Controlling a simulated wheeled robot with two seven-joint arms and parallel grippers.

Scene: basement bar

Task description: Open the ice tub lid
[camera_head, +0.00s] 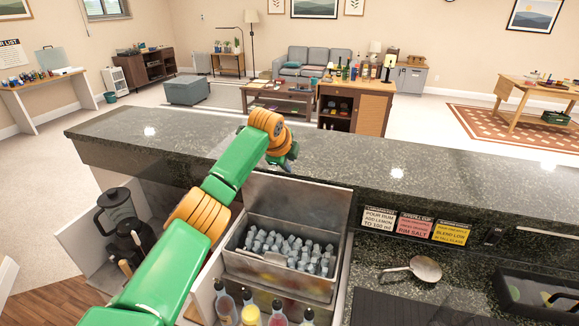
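The metal ice tub (260,268) is set in the bar below the counter, and pale ice cubes show inside it. Its metal lid (298,207) stands raised and near upright at the tub's back edge, leaving the top uncovered. My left arm reaches in from the lower left across the lid's left side. My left gripper (287,163) is just above the lid's top edge by the dark counter. Its fingers are small and partly hidden by the wrist, so their opening and any contact with the lid are unclear. My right gripper is out of view.
The speckled stone counter (400,165) runs behind the tub. Several bottles (250,312) stand in front of it. A blender (117,208) is in the left cabinet. A metal scoop (424,268) lies on the right worktop, near a black sink-like tray (530,290). Small signs (415,226) line the ledge.

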